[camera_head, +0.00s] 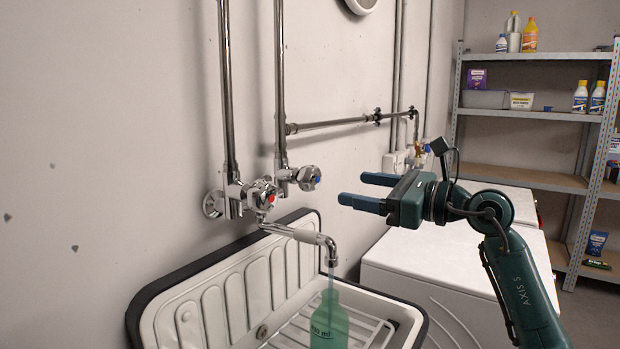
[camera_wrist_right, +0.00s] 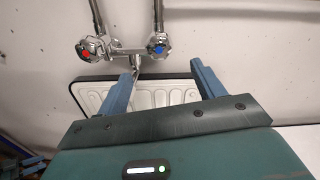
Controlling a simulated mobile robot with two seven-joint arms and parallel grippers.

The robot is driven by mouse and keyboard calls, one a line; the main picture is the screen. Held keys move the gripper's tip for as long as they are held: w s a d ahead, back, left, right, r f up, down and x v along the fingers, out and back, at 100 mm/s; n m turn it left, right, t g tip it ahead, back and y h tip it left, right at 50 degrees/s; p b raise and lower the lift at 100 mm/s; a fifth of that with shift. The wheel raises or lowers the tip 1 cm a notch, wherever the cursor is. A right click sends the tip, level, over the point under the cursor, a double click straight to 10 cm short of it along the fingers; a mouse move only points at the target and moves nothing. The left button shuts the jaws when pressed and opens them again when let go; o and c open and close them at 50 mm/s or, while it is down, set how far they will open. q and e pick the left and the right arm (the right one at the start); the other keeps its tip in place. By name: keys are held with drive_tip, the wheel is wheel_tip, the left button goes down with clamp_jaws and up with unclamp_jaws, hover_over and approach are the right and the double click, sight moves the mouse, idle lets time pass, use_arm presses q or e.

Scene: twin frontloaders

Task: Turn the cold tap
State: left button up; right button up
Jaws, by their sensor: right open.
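The cold tap (camera_head: 308,178) is a chrome handle with a blue mark, on the wall pipework above the sink. It also shows in the right wrist view (camera_wrist_right: 157,43), beyond and above the gap between my fingers. The hot tap (camera_head: 264,195) with a red mark is to its left, and also shows in the right wrist view (camera_wrist_right: 90,49). My right gripper (camera_head: 353,188) is open and empty, fingers pointing left towards the cold tap, apart from it. It also shows in the right wrist view (camera_wrist_right: 163,72).
A spout (camera_head: 310,237) reaches over the white sink (camera_head: 193,322). A green bottle (camera_head: 329,325) stands under it. White machines (camera_head: 440,262) are right of the sink, below my right arm. A shelf (camera_head: 530,115) with bottles stands at the back right.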

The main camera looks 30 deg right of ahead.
sight(318, 179)
drive_tip(key=p+x, duration=0.3)
drive_tip(key=x, duration=0.7)
drive_tip(key=shift+r, duration=0.2)
drive_tip(key=shift+w+a, duration=0.25)
drive_tip(key=shift+w, duration=0.25)
use_arm(q)
drive_tip(key=shift+s+a+r+m+g+y, duration=0.1)
drive_tip(key=shift+a+r+m+g+y, duration=0.2)
drive_tip(key=shift+a+r, duration=0.35)
use_arm(e)
drive_tip(key=shift+w+f, duration=0.1)
drive_tip(key=shift+c, duration=0.2)
drive_tip(key=c, duration=1)
drive_tip(key=shift+o, duration=0.2)
drive_tip(key=shift+a+m+p, duration=0.1)
drive_tip(key=shift+m+p, duration=1.05)
drive_tip(key=shift+m, duration=0.05)
drive_tip(key=shift+m+p, duration=0.8)
drive_tip(key=shift+m, duration=0.7)
use_arm(q)
drive_tip(key=shift+s+a+r+y, duration=0.25)
drive_tip(key=shift+a+y, duration=0.05)
drive_tip(key=shift+a, duration=0.3)
